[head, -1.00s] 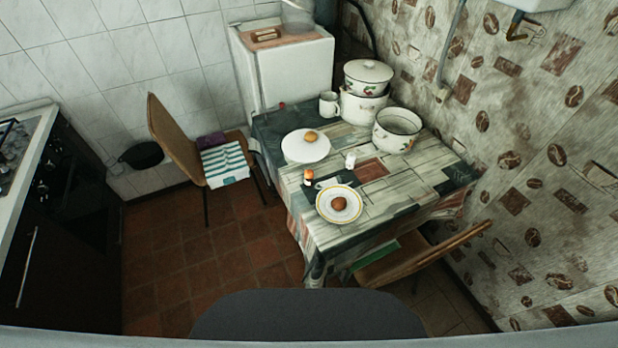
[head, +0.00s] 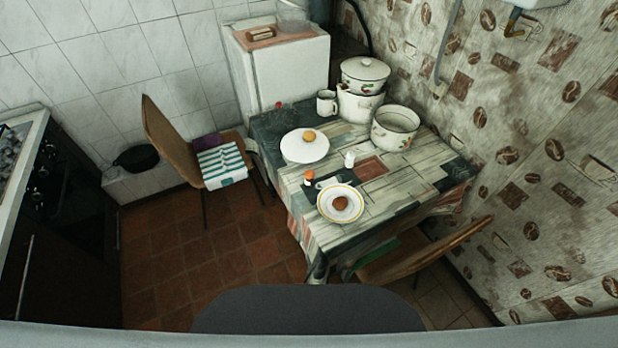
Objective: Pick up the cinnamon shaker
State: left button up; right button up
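Two small shaker-sized objects stand on the table (head: 425,177). One is a white shaker (head: 349,160) right of the middle, next to a reddish-brown patch of the cloth. The other is a small item with an orange-red top (head: 308,176), nearer the front left, beside something small and white. Both are too small to read, so I cannot tell which is the cinnamon shaker. Neither of my grippers is in view.
Chairs (head: 170,138) (head: 424,256) stand left and front right. Floor (head: 190,262) is clear at left.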

aim_at(309, 174)
jog(key=i+j+z, duration=0.3)
jog(key=j, duration=0.45)
jog(key=j+z, duration=0.35)
jog(key=j, duration=0.35)
jog(key=j+z, duration=0.3)
jog(key=j, duration=0.5)
jog(key=j+z, duration=0.3)
jog(key=j, duration=0.5)
jog(key=k+j+z, duration=0.15)
jog(key=j+z, duration=0.2)
jog(key=j, duration=0.4)
